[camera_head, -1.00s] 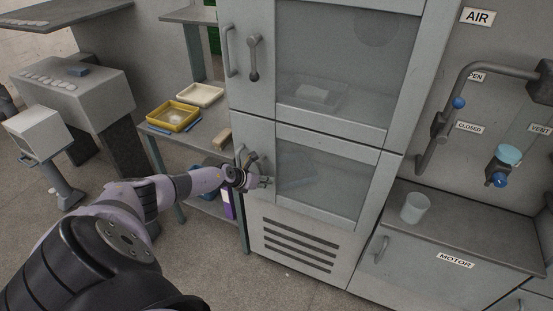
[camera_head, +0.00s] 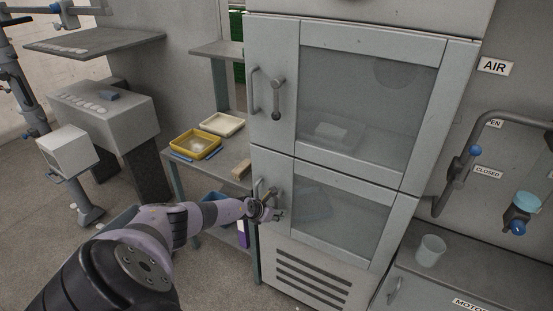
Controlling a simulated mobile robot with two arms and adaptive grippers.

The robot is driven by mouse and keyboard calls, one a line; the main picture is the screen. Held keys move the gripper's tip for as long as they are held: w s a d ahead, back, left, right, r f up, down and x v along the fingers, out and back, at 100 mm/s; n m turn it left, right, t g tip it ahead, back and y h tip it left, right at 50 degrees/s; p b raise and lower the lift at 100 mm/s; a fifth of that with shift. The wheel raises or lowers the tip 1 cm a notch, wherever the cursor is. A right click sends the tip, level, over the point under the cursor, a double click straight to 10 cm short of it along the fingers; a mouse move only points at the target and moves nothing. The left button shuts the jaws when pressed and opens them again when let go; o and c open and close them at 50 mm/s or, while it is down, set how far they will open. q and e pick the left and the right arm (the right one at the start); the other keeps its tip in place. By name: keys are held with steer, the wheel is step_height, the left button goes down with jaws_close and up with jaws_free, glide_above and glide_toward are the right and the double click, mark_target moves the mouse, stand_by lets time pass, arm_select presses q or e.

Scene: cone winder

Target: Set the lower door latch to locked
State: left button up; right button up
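The lower door (camera_head: 333,226) of the grey cabinet is closed, with a glass pane. Its vertical handle (camera_head: 257,187) and lower latch (camera_head: 272,192) sit at its left edge. My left gripper (camera_head: 279,214) is right at the latch, at its lower end; the latch is partly hidden by the gripper. I cannot tell whether the fingers touch it or are closed. My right gripper is not in view.
A side table left of the cabinet holds a yellow tray (camera_head: 195,144) and a cream tray (camera_head: 222,124). A pipe (camera_head: 446,180) runs along the right wall. Floor is free in front of the cabinet.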

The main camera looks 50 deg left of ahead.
arm_select(q)
steer(key=shift+o, duration=0.8)
steer(key=shift+r, duration=0.1)
steer(key=shift+s+r, duration=0.25)
steer(key=shift+r, duration=0.05)
steer(key=shift+s+d+r, duration=0.1)
steer(key=shift+s+r, duration=0.05)
steer(key=shift+s, duration=0.3)
steer(key=s+d, duration=0.1)
steer(key=s, duration=1.1)
steer(key=shift+s+d+r, duration=0.15)
steer(key=shift+s+r, duration=0.25)
steer(key=shift+r, duration=0.05)
